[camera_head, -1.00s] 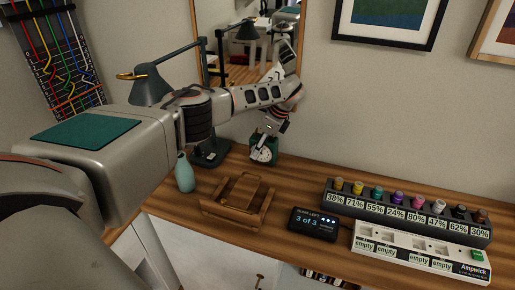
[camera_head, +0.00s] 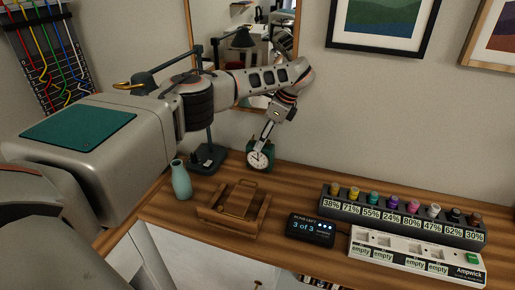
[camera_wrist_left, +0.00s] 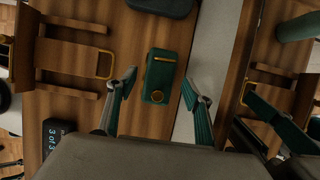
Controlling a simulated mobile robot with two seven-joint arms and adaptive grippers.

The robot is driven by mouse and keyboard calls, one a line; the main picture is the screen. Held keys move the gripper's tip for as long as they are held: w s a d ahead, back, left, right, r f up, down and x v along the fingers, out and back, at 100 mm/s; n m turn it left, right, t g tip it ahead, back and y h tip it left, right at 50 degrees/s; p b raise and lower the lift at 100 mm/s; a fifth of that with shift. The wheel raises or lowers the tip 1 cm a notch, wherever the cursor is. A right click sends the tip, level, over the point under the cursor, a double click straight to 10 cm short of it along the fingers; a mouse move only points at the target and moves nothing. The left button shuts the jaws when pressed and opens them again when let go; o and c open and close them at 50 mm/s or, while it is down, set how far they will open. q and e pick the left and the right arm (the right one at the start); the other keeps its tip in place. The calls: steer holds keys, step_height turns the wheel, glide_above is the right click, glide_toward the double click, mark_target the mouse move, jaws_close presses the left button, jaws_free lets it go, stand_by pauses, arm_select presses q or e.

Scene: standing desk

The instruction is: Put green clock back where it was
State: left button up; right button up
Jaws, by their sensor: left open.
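The green clock (camera_head: 252,164) with a round white face stands at the back of the wooden desk, near the wall, to the right of the lamp base. My left gripper (camera_head: 263,145) points down at it from above, with a finger overlapping its top in the head view. In the left wrist view, the clock (camera_wrist_left: 165,72) shows its green top with a brass bar and a brass knob. There my open left gripper (camera_wrist_left: 159,82) has one finger on each side of it. I cannot tell whether either finger touches it. My right gripper is not in view.
A teal vase (camera_head: 181,182) and a dark lamp (camera_head: 206,158) stand left of the clock. A wooden tray (camera_head: 228,220), a black display (camera_head: 311,229), a battery rack (camera_head: 400,218) and a white power strip (camera_head: 415,258) lie nearer and rightward. A mirror (camera_head: 229,88) hangs behind.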

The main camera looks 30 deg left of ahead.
arm_select(q)
steer(key=shift+v, duration=1.85)
steer(key=shift+s+f, duration=0.1)
